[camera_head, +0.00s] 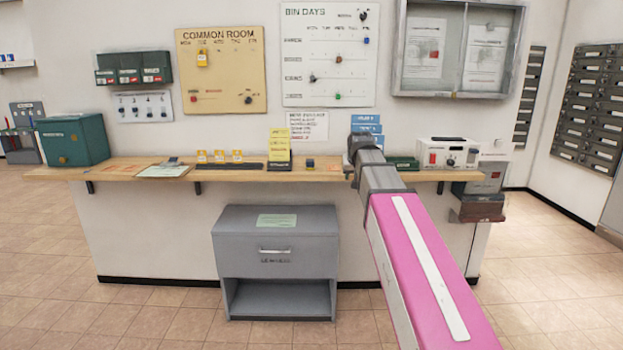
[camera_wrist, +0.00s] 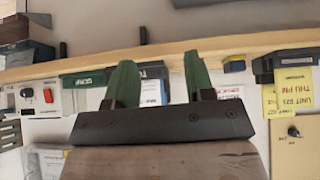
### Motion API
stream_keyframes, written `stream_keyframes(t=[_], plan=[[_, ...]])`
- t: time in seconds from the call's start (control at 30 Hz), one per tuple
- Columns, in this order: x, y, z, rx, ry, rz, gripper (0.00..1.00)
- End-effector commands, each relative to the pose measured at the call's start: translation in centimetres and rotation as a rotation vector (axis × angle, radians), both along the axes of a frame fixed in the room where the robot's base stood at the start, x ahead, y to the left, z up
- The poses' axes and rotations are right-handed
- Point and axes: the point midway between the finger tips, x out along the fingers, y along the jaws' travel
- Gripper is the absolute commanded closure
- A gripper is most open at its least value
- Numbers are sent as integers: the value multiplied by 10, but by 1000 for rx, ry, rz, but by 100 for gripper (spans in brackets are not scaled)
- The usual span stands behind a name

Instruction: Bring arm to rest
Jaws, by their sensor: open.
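My pink arm reaches forward from the lower right in the head view, toward the wooden counter (camera_head: 230,172). My gripper (camera_wrist: 160,82) shows in the wrist view with its two green fingers well apart and nothing between them. I cannot tell how far the fingers are from the counter.
A yellow card stand (camera_head: 279,150), a green tray (camera_head: 403,163) and a white device with a red knob (camera_head: 447,153) stand on the counter near my arm. A green box (camera_head: 73,140) stands at its left end. A grey cabinet (camera_head: 275,258) stands below. Floor in front is clear.

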Motion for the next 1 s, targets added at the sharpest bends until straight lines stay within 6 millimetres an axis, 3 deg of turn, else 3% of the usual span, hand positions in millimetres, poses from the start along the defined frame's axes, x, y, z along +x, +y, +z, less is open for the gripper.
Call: stream_keyframes(t=[0.03,0.1,0.5,0.8,1.0], plan=[[-11,-2,-25,0,32,-1,51],[-22,-5,-54,1,71,-1,51],[-102,-19,-203,3,296,-5,51],[-179,-26,-295,12,463,-8,51],[-231,-31,-342,19,563,-10,51]])
